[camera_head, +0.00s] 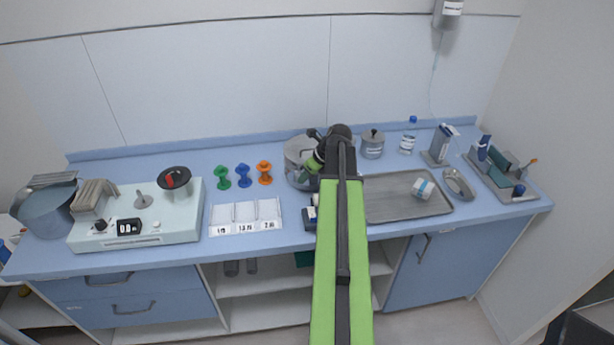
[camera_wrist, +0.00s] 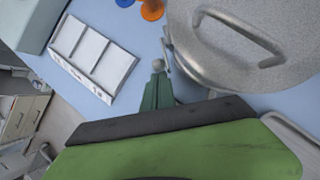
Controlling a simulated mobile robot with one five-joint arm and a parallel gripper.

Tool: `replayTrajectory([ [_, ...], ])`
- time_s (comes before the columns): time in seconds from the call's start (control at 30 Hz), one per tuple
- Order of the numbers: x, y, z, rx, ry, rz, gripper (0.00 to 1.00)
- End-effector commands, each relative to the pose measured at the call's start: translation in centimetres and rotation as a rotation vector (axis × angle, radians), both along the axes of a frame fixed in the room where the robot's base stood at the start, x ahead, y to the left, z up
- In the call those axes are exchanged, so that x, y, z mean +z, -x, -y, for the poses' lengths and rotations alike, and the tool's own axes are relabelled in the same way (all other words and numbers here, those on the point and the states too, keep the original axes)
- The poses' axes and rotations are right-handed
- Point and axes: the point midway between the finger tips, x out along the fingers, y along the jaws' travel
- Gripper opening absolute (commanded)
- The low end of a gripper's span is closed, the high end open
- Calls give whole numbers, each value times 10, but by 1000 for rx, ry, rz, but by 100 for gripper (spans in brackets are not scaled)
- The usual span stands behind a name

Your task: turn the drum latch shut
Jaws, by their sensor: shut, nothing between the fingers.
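The drum (camera_head: 297,153) is a round grey metal container on the blue counter, partly hidden behind my arm. In the wrist view its speckled lid (camera_wrist: 235,75) with a bar handle (camera_wrist: 245,38) fills the upper right. A thin metal latch (camera_wrist: 167,55) shows at the drum's left edge, with a grey ball (camera_wrist: 158,65) close by. My gripper (camera_wrist: 157,82) is shut and empty, its green fingers beside the drum wall and just below the ball. I cannot tell whether they touch it.
A white three-part tray (camera_head: 245,215) and green, blue and orange spools (camera_head: 243,175) stand left of the drum. A metal tray (camera_head: 405,197) and a small lidded pot (camera_head: 372,144) are to the right. A white device (camera_head: 150,215) stands farther left.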

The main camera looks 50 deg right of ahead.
Motion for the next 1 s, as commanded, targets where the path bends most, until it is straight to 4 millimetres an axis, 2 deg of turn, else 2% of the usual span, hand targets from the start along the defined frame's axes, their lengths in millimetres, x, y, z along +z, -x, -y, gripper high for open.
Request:
replayTrajectory([
  [0.5,4,-10,-12,19,10,-55,0],
  [1.0,8,-8,-9,13,23,-115,0],
])
